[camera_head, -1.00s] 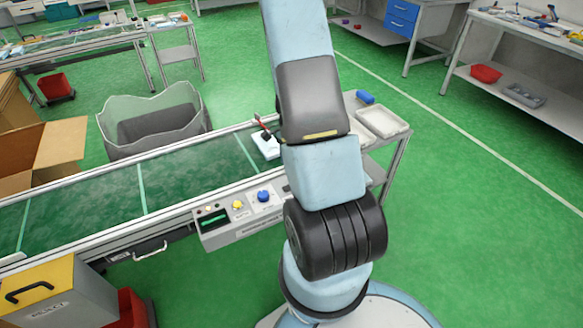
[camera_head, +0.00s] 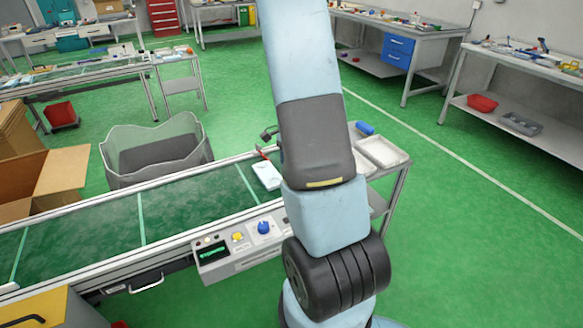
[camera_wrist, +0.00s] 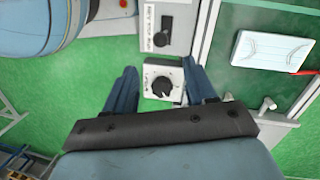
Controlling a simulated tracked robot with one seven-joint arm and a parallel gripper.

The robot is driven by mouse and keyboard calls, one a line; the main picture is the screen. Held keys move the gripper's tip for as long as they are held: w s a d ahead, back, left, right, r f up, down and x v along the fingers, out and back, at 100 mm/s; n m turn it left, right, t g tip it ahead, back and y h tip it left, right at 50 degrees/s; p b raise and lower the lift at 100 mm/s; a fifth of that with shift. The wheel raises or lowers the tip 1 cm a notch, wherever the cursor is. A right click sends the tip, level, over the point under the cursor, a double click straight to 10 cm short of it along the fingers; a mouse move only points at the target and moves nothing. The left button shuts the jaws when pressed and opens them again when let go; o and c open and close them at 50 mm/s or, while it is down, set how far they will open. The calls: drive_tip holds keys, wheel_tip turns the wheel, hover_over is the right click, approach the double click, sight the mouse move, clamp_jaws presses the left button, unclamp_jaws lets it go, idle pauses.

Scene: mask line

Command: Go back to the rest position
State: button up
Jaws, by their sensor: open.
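My gripper (camera_wrist: 159,68) shows in the wrist view with its two blue fingers apart and nothing held between them. A white plate with a black rotary knob (camera_wrist: 162,86) appears below the gap between the fingers, apart from them as far as I can tell. In the head view my arm rises through the middle and hides most of the gripper; a small dark part (camera_head: 268,133) shows at the arm's left edge. A white pleated mask (camera_wrist: 272,49) lies on the green conveyor belt; it also shows in the head view (camera_head: 266,175).
A red stick-like thing (camera_wrist: 303,72) lies by the mask. The conveyor (camera_head: 190,205) has a control box (camera_head: 240,244) with yellow and blue buttons. A side shelf holds a white tray (camera_head: 383,152) and a blue item (camera_head: 365,128). A grey bin (camera_head: 155,155) stands behind. Floor at right is clear.

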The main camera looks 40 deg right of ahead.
drive_tip(key=s+a+r+n+t, duration=0.15)
drive_tip(key=a+r+n, duration=0.3)
drive_tip(key=r, duration=0.45)
drive_tip(key=s+a+r+n+t, duration=0.1)
drive_tip(key=a+r+n+t, duration=0.15)
drive_tip(key=a+r, duration=0.55)
drive_tip(key=s+a+r+n+t, duration=0.1)
drive_tip(key=s+a+r+n, duration=0.2)
drive_tip(key=s+r+n, duration=0.2)
drive_tip(key=s+a+r+n+t+h, duration=0.1)
drive_tip(key=s+a+r+n, duration=0.3)
drive_tip(key=s+r, duration=0.5)
drive_tip(key=shift+r+n+t, duration=0.35)
drive_tip(key=shift+n+t, duration=0.05)
drive_tip(key=shift+t, duration=0.2)
